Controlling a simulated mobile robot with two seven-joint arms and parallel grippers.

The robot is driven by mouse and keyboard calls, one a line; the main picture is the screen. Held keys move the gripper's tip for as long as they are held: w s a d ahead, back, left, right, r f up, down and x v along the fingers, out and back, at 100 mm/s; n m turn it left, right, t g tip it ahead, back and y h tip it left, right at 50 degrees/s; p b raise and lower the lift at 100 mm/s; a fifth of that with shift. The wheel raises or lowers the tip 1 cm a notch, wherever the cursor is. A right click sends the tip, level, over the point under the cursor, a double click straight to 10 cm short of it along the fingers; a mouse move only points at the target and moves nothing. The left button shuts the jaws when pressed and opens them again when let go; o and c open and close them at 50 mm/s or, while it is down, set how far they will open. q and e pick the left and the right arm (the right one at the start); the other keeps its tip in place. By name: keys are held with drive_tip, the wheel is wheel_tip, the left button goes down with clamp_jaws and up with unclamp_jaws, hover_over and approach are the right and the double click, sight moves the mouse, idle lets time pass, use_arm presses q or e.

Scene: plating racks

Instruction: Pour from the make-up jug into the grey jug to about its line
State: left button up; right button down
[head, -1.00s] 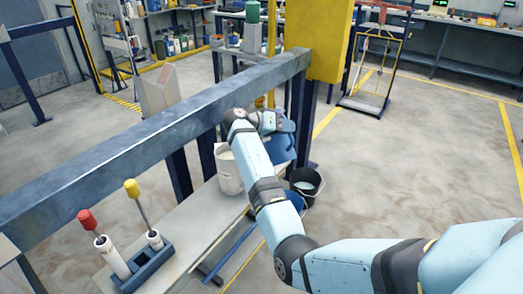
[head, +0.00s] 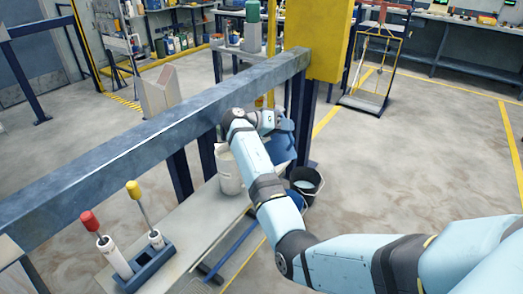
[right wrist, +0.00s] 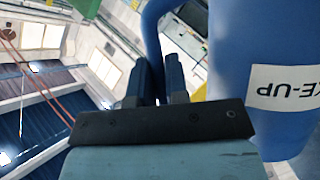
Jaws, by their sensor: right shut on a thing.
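The blue make-up jug (head: 284,146) is beyond my right forearm in the head view, partly hidden by it. In the right wrist view its blue wall and upside-down "KE-UP" label (right wrist: 285,88) fill the right side. My right gripper (right wrist: 160,85) is shut on the jug's handle; the same gripper shows small in the head view (head: 273,122). A pale grey jug (head: 230,174) stands upright on the bench, left of my forearm. Its line and its contents cannot be made out. Whether any liquid is flowing cannot be seen. My left gripper is out of view.
A thick blue-grey beam (head: 150,135) runs behind the bench (head: 190,215). A blue holder (head: 150,268) with red- and yellow-topped tools is at the bench's near end. A black bucket (head: 318,184) stands right of the bench. Open floor lies to the right.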

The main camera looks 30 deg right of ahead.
drive_tip(key=shift+r, duration=0.2)
idle(0.4)
drive_tip(key=shift+w+r+n+p, duration=0.2)
drive_tip(key=shift+n+p, duration=0.1)
drive_tip(key=shift+p, duration=0.2)
drive_tip(key=shift+g, duration=0.3)
idle(0.7)
drive_tip(key=shift+w+r+p, duration=0.15)
drive_tip(key=shift+p, duration=0.2)
drive_tip(key=shift+w+n, duration=0.1)
drive_tip(key=shift+n, duration=0.2)
idle(0.7)
drive_tip(key=shift+w+r+n+g+p, duration=0.3)
drive_tip(key=shift+p, duration=0.3)
drive_tip(key=shift+h, duration=0.3)
drive_tip(key=shift+r, duration=0.15)
idle(0.3)
